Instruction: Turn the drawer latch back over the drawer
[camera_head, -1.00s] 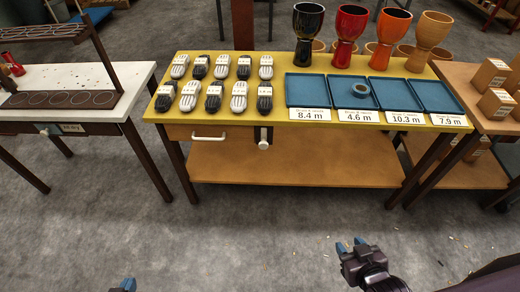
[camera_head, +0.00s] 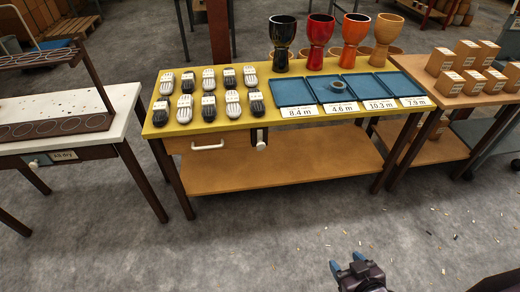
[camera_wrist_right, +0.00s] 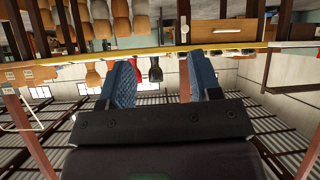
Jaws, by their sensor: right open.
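The wooden drawer (camera_head: 215,144) with a white bar handle sits under the left part of the yellow table top. The drawer latch (camera_head: 261,145), a dark strip with a white knob, hangs at the drawer's right end. Its knob points down. My right gripper (camera_head: 348,266) is low over the floor, in front of the table and well apart from the latch. In the right wrist view, which looks upside down, the blue fingers (camera_wrist_right: 164,82) are spread with nothing between them. The drawer (camera_wrist_right: 224,31) and latch (camera_wrist_right: 184,30) show beyond them. My left gripper is out of view.
A white-topped table (camera_head: 105,125) stands at left, a table with wooden boxes (camera_head: 466,52) at right. The grey floor in front is clear apart from small scraps.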

